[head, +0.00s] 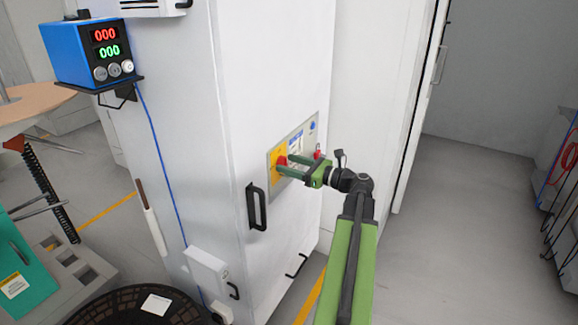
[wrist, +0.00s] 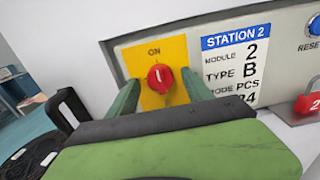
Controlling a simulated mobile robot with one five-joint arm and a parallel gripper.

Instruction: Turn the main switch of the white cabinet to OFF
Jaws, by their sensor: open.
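The white cabinet (head: 160,120) stands upright, with a grey control panel (head: 312,139) on its right-hand face. The main switch is a round red knob (wrist: 160,79) on a yellow plate (wrist: 146,57). The word ON shows above the knob, and the knob's short white mark points up towards it. In the head view the red knob (head: 281,160) shows just beyond my finger tips. My gripper (wrist: 162,86) is open, with one green finger on each side of the knob. I cannot tell whether the fingers touch it. The plate's lower part is hidden by my gripper.
A red padlock marked 2 (wrist: 309,105) hangs right of the STATION 2 label (wrist: 236,60), below a blue reset button (wrist: 314,26). A black handle (head: 256,207) sticks out left of the panel. Free floor (head: 455,230) lies to the right.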

